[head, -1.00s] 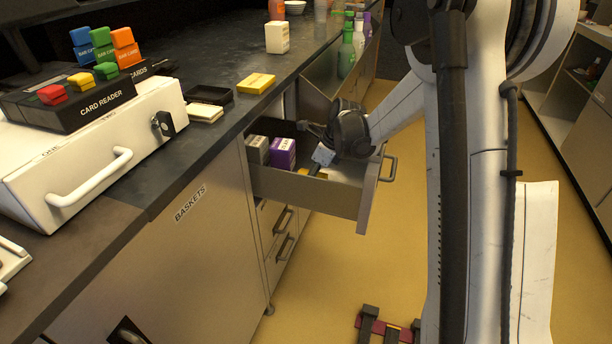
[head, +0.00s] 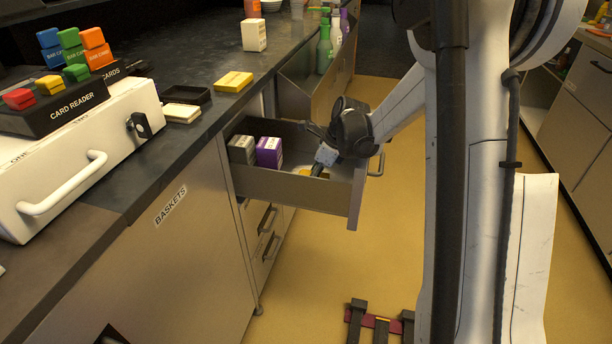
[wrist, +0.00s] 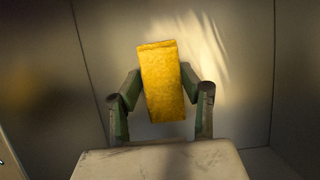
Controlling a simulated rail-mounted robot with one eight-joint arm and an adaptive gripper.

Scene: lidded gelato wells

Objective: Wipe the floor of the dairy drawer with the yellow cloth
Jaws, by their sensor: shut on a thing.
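The open drawer (head: 290,194) sticks out from under the counter. My gripper (head: 319,170) reaches down into it, near its front end. In the wrist view my gripper (wrist: 160,95) is shut on the yellow cloth (wrist: 162,80), a folded upright-looking block between the two fingers. A little yellow also shows beneath the gripper in the head view (head: 303,171). The pale drawer floor (wrist: 228,100) lies behind the cloth; I cannot tell whether the cloth touches it. A purple box (head: 268,152) and a grey box (head: 242,150) stand in the drawer, left of my gripper.
Green bottles (head: 324,48) stand farther back. The drawer's walls surround my gripper closely.

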